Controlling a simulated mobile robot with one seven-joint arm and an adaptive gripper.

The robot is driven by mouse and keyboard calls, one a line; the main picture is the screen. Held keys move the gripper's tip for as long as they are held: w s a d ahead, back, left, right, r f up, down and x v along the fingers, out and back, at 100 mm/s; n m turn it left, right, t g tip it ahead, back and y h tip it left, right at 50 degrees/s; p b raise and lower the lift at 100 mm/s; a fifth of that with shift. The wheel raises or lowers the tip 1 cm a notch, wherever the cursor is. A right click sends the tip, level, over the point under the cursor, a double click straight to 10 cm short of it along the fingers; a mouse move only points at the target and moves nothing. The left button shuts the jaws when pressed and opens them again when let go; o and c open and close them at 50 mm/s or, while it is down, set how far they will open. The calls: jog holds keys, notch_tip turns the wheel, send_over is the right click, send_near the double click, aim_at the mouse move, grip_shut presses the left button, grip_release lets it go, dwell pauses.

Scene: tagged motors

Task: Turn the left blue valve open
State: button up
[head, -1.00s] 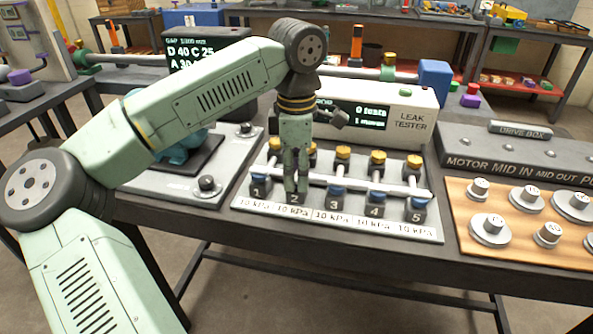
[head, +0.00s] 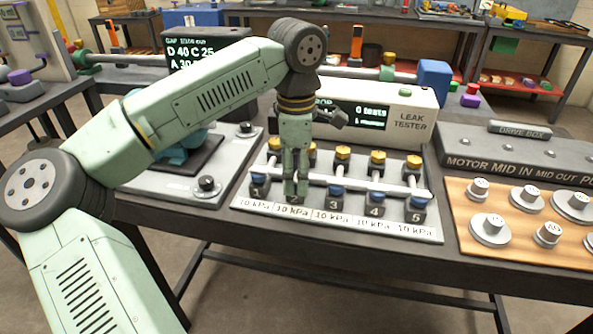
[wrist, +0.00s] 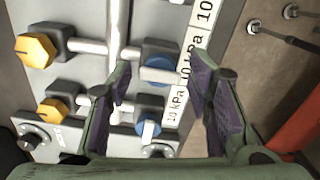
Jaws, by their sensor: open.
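The leftmost blue valve (head: 259,179), marked 1, sits on a dark block at the left end of the front row on the grey leak-test panel. It also shows in the wrist view (wrist: 149,129), below the space between the fingertips. My gripper (head: 296,190) points down over station 2, just right of valve 1, and hides most of that station. In the wrist view my gripper (wrist: 161,78) is open, with the second blue valve (wrist: 160,63) showing between the fingertips. I cannot tell whether either finger touches it. The gripper holds nothing.
More blue valves, such as valve 3 (head: 336,191), stand to the right. Yellow knobs (head: 343,153) and a white pipe (head: 390,187) lie behind the row. The leak tester (head: 405,120) stands at the back. A wooden board with metal weights (head: 490,230) is at the right.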

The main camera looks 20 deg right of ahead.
aim_at(296, 178)
notch_tip(296, 178, up, 12)
dwell(0.5)
dwell(0.3)
